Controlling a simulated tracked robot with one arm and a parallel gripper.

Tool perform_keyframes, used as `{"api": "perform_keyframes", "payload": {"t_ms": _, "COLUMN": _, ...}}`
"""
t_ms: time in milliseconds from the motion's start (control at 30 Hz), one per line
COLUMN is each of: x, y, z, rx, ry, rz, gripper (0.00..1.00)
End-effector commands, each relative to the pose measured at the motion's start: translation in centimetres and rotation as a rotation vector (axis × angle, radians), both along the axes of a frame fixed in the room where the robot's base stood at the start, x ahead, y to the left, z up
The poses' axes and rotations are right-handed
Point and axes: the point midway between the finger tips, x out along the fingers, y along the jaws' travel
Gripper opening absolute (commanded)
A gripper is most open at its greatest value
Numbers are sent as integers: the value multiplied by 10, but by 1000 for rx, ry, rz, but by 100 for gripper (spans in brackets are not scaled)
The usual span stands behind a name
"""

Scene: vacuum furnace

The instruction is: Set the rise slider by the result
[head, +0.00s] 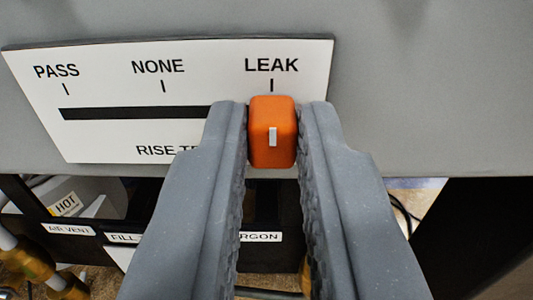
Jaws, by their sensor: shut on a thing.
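The rise slider's orange knob (272,131) sits at the right end of its track, under the LEAK mark, and its light pointer line shows on the front. My gripper (273,135) is shut on the knob, one grey finger on each side. The white slider plate (108,132) carries the marks PASS, NONE and LEAK from left to right. The black slot (135,112) runs bare from below PASS to my left finger. My fingers hide the right part of the slot and part of the lower label, which starts "RISE T". No test result shows in this view.
The plate is on a grey panel (430,90). Below it are a dark frame with labels AIR VENT (68,230) and one ending in "RGON" (262,237), a HOT tag (65,204), and brass-coloured fittings (28,258) at lower left. Black cables (403,212) show at lower right.

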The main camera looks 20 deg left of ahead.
Motion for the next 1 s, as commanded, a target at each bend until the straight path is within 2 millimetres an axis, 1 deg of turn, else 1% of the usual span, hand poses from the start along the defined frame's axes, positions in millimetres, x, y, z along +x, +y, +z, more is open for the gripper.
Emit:
{"api": "perform_keyframes", "payload": {"t_ms": 33, "x": 1, "y": 3, "z": 4, "rx": 0, "ry": -3, "rz": 9, "gripper": 0}}
{"api": "perform_keyframes", "payload": {"t_ms": 367, "x": 2, "y": 3, "z": 2, "rx": 4, "ry": -5, "rz": 16, "gripper": 0}}
{"api": "perform_keyframes", "payload": {"t_ms": 400, "x": 2, "y": 3, "z": 2, "rx": 4, "ry": -5, "rz": 15, "gripper": 20}}
{"api": "perform_keyframes", "payload": {"t_ms": 467, "x": 2, "y": 3, "z": 2, "rx": 4, "ry": -5, "rz": 16, "gripper": 36}}
{"api": "perform_keyframes", "payload": {"t_ms": 800, "x": 0, "y": 6, "z": 1, "rx": 2, "ry": -2, "rz": 21, "gripper": 36}}
{"api": "perform_keyframes", "payload": {"t_ms": 867, "x": -2, "y": 5, "z": 1, "rx": 2, "ry": -2, "rz": 21, "gripper": 36}}
{"api": "perform_keyframes", "payload": {"t_ms": 1000, "x": -15, "y": 1, "z": 1, "rx": 3, "ry": 3, "rz": 21, "gripper": 36}}
